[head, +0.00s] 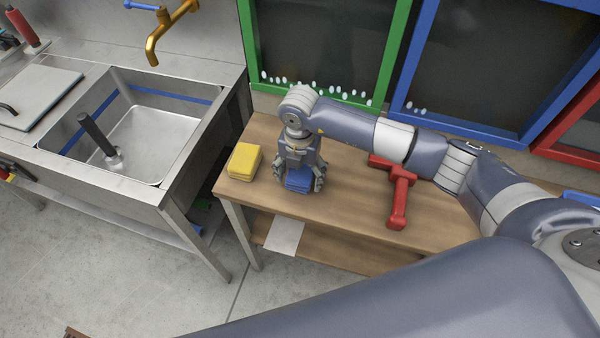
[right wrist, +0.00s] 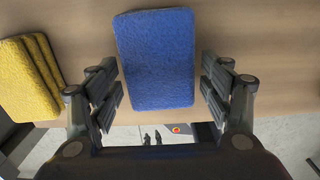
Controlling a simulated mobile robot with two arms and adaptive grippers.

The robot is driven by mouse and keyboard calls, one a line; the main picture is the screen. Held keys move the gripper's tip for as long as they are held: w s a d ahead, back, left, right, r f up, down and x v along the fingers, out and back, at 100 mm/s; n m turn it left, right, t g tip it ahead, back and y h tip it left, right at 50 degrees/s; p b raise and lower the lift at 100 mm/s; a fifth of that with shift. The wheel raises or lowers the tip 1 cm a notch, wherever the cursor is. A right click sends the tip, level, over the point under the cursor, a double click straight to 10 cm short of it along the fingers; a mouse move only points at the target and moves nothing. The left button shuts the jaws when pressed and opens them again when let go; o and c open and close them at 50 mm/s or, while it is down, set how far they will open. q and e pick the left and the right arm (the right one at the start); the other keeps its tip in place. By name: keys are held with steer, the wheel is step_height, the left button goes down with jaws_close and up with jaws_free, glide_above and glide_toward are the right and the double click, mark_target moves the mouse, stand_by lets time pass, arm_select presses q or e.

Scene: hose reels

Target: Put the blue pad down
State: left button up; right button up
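The blue pad (head: 299,181) lies on the wooden table (head: 345,215), near its left end. My right gripper (head: 303,180) points down over it, with a finger on either side. In the right wrist view the blue pad (right wrist: 156,60) lies between the fingers of the right gripper (right wrist: 160,92). A narrow gap shows between the pad and the right-hand finger; the left-hand finger is very close to the pad's edge, and I cannot tell whether it touches. The gripper is open. My left gripper is not in view.
A yellow pad (head: 245,160) lies left of the blue pad. A red tool (head: 400,194) lies to the right, under my right arm. A steel sink (head: 150,140) stands left of the table, and framed dark panels (head: 325,45) stand behind. The table's front middle is clear.

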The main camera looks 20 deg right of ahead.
mark_target(300, 175)
steer(key=shift+r, duration=0.4)
step_height(300, 175, up, 12)
steer(key=b, duration=0.2)
steer(key=shift+f, duration=0.25)
steer(key=shift+s+f, duration=0.1)
steer(key=shift+s, duration=0.1)
